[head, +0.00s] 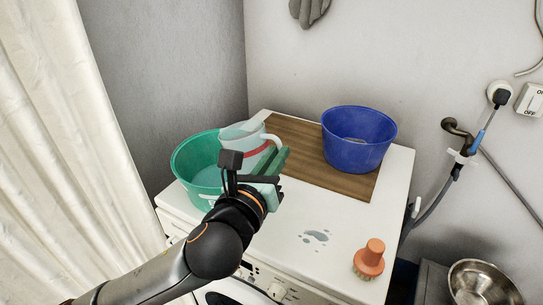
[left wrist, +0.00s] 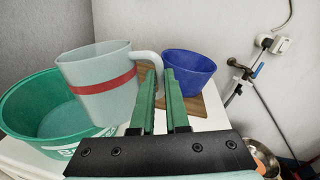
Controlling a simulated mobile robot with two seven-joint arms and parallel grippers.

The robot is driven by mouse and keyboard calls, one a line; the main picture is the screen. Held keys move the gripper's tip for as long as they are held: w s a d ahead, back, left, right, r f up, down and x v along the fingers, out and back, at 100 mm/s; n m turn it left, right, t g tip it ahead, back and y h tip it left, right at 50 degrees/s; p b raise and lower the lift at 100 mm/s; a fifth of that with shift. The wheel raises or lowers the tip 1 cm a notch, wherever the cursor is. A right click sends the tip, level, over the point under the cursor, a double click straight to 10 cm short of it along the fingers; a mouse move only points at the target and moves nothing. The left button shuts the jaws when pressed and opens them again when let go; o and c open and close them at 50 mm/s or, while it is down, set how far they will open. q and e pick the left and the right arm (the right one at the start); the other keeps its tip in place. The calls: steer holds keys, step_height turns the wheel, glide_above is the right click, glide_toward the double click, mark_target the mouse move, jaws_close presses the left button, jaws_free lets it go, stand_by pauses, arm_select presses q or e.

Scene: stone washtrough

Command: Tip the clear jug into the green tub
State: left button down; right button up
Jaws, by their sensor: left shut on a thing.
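The clear jug (head: 240,137) has a red band and a handle on its right. It is at the right side of the green tub (head: 185,160), overlapping its rim in the head view. In the left wrist view the jug (left wrist: 98,84) looks near upright, in front of the right part of the tub (left wrist: 28,108). My left gripper (head: 274,160) is shut on the jug's handle; its green fingers (left wrist: 163,88) show in the left wrist view. A pale area shows inside the tub; I cannot tell what it is. My right gripper is not in view.
A blue tub (head: 357,140) stands on a brown board (head: 345,184) on the white machine top (head: 305,215). An orange brush (head: 370,258) and a small wet patch (head: 316,236) are near the front. A metal bowl (head: 483,284) is at lower right, and a cream curtain (head: 70,150) hangs at left.

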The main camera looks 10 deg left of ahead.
arm_select(q)
step_height(320, 180, down, 3)
steer(key=m+p, duration=0.3)
steer(key=shift+s+d+t, duration=0.1)
steer(key=shift+d+t, duration=0.05)
steer(key=shift+t, duration=0.15)
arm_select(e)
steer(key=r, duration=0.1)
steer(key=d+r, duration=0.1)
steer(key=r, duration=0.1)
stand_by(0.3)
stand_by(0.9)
